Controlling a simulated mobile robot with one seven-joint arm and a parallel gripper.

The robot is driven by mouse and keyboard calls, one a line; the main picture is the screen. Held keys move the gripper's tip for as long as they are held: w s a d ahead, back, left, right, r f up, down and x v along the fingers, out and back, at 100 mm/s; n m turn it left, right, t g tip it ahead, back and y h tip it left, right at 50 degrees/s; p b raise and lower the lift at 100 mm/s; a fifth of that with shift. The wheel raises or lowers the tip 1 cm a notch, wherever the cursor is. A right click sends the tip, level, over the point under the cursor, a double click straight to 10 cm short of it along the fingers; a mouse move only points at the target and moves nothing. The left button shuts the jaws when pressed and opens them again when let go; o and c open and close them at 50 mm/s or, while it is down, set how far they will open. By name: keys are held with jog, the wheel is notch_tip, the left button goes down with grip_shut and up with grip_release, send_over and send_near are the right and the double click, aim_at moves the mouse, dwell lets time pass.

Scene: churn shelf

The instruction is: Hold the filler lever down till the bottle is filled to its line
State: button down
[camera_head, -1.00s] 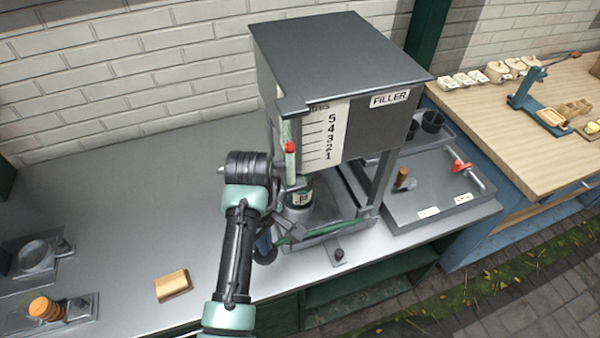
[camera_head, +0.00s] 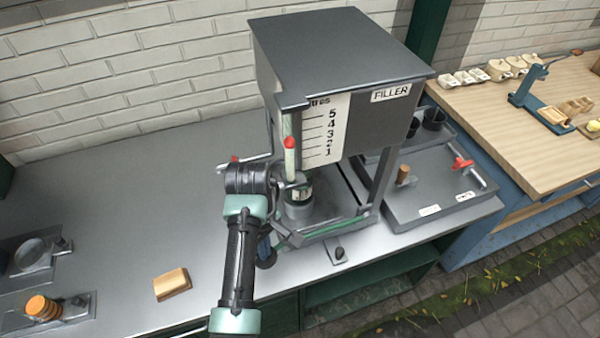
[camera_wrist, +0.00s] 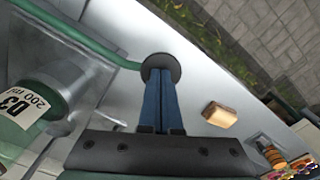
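The filler (camera_head: 385,125) is a dark box on legs with a numbered scale. Its bottle (camera_head: 300,190) stands under it, partly hidden by my arm. In the wrist view the bottle's label (camera_wrist: 22,108) reads 03 and 200 ml; I cannot make out the fill level or line. A green bar (camera_wrist: 85,35) runs to a dark round knob (camera_wrist: 160,67), which appears to be the filler lever. My gripper (camera_wrist: 161,84) has its blue fingers together, tips at the knob, seemingly touching it. In the head view, my gripper (camera_head: 264,243) is mostly hidden behind my arm.
A wooden block (camera_head: 172,284) lies on the grey counter, left of my arm. A fixture with an orange ribbed piece (camera_head: 43,308) is at lower left. A grey tray (camera_head: 435,190) with a red-handled valve (camera_head: 462,163) stands right of the filler. The back-left counter is clear.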

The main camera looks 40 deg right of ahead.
jog(key=shift+f, duration=0.1)
jog(key=shift+a+f+b, duration=0.1)
jog(key=shift+f+b, duration=0.2)
jog(key=shift+f, duration=0.4)
jog(key=shift+f+b, duration=0.3)
jog(key=shift+f, duration=0.7)
dwell(1.4)
